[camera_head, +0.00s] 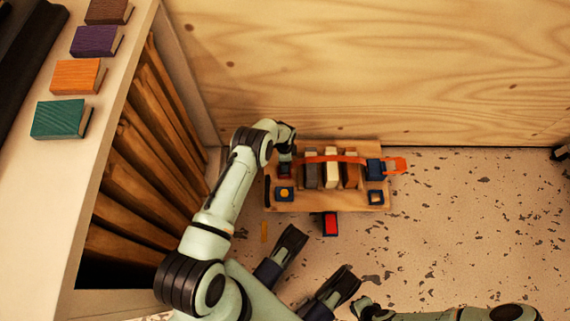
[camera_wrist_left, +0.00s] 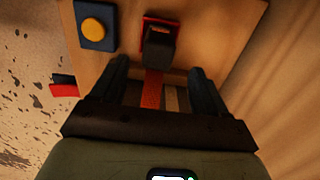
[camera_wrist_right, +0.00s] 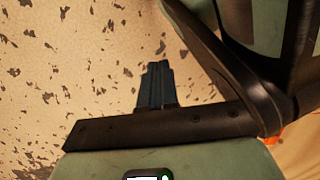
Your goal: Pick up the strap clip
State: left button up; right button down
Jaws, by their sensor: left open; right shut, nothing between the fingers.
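In the head view this red and dark piece (camera_head: 285,171) is partly hidden under my left gripper. My left gripper (camera_wrist_left: 158,72) is open and empty, with the block just beyond its fingertips, roughly centred between them. The strap shows between the fingers. My right gripper (camera_wrist_right: 157,68) is shut and empty, over speckled floor, away from the board.
A blue block (camera_head: 375,169) sits at the strap's right end. A blue piece with a yellow button (camera_wrist_left: 95,25) is beside the clip. A red and black block (camera_head: 331,224) lies in front of the board. A shelf (camera_head: 85,180) stands left; a wooden wall behind.

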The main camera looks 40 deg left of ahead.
pick_arm(q)
jog(key=f+b, duration=0.1)
jog(key=f, duration=0.3)
jog(key=shift+s+f+b, duration=0.2)
jog(key=shift+b, duration=0.2)
jog(key=shift+f, duration=0.5)
jog(key=c, duration=1.1)
pick_arm(e)
jog(key=shift+g, duration=0.7)
jog(key=s, duration=0.1)
jog(key=s+f, duration=0.2)
jog(key=s, duration=0.1)
jog(key=shift+s+d, duration=0.1)
jog(key=shift+d, duration=0.15)
